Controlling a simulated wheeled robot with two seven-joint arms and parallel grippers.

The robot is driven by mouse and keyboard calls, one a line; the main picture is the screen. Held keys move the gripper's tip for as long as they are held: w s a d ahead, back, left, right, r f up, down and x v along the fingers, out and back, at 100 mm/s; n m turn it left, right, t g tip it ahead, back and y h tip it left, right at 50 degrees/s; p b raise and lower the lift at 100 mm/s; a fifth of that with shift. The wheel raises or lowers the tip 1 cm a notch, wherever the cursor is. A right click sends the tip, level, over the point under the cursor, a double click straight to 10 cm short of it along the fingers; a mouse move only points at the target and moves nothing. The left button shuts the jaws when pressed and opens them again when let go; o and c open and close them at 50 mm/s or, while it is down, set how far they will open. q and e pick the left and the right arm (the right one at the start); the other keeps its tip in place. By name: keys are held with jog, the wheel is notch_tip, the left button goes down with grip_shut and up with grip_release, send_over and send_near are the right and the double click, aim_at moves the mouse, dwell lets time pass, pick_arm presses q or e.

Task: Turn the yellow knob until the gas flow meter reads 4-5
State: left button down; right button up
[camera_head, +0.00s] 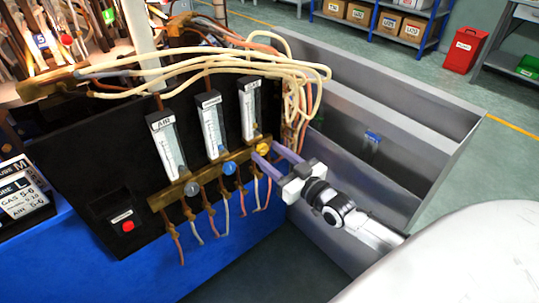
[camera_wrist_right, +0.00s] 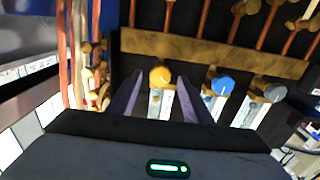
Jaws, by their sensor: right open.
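The yellow knob (camera_head: 263,148) is the rightmost knob on the brass manifold (camera_head: 157,203) of the black panel in the head view. It also shows in the right wrist view (camera_wrist_right: 160,76). Three upright flow meters stand above the manifold: a left one (camera_head: 167,145), a middle one (camera_head: 211,125) and a right one (camera_head: 249,108) above the yellow knob. Their readings are too small to make out. My right gripper (camera_head: 264,152) is open, its purple fingers pointing at the yellow knob, one on either side in the wrist view. I cannot tell whether they touch it. My left gripper is not visible.
A blue knob (camera_head: 228,168) and a grey knob (camera_head: 191,188) sit left of the yellow one. Pale hoses (camera_head: 291,75) loop above the panel and thin tubes hang below. A red button (camera_head: 128,226) is lower left. A grey metal bin (camera_head: 400,110) stands right.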

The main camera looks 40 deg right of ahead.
jog(key=shift+w, duration=0.2)
jog(key=c, duration=1.1)
jog(key=shift+o, duration=0.2)
jog(key=shift+n, duration=0.3)
